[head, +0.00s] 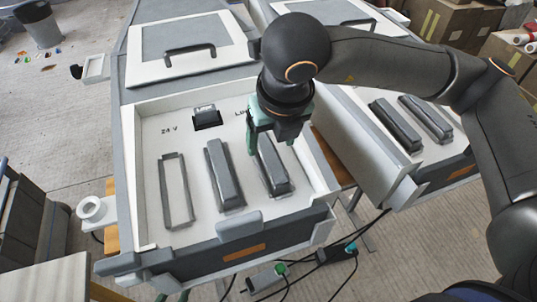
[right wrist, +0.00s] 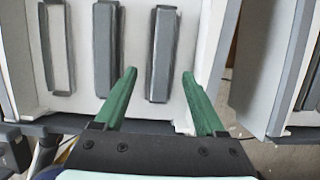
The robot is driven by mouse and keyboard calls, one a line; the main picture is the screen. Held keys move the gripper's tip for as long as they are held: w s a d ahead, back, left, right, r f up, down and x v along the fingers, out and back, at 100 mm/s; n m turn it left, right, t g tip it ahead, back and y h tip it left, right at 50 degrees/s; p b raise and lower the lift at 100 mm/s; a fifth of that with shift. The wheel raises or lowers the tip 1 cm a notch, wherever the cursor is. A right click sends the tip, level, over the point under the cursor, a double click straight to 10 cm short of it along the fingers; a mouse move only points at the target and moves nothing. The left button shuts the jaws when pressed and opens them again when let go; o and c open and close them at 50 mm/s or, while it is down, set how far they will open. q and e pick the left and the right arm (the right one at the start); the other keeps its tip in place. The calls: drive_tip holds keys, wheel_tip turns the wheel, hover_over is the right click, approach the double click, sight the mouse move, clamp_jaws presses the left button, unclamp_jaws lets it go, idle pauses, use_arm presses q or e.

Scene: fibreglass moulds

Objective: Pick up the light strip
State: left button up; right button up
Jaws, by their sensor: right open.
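Two long dark grey strips lie in the white, grey-edged tray (head: 150,215): a middle strip (head: 226,180) and a right strip (head: 275,175). I cannot tell from looks which is the light strip. Left of them is an empty slot outline (head: 175,190). My right gripper (head: 271,147) is over the right strip's far part, fingers apart. In the right wrist view the right strip (right wrist: 161,55) shows between the open green fingers (right wrist: 160,76); contact is not visible.
A black-handled white panel (head: 215,28) stands behind the tray. A second similar unit (head: 360,150) with two dark strips stands at right, across a narrow gap. A white roll (head: 91,209) sits at the left. Cables (head: 300,285) hang and lie below the front edge.

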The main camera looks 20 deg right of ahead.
sight(269, 153)
drive_tip(key=x, duration=0.5)
drive_tip(key=shift+w+d+f+p, duration=0.2)
drive_tip(key=shift+w+d+p, duration=0.1)
drive_tip(key=shift+w, duration=0.1)
drive_tip(key=shift+c, duration=0.2)
drive_tip(key=shift+a, duration=0.1)
clamp_jaws()
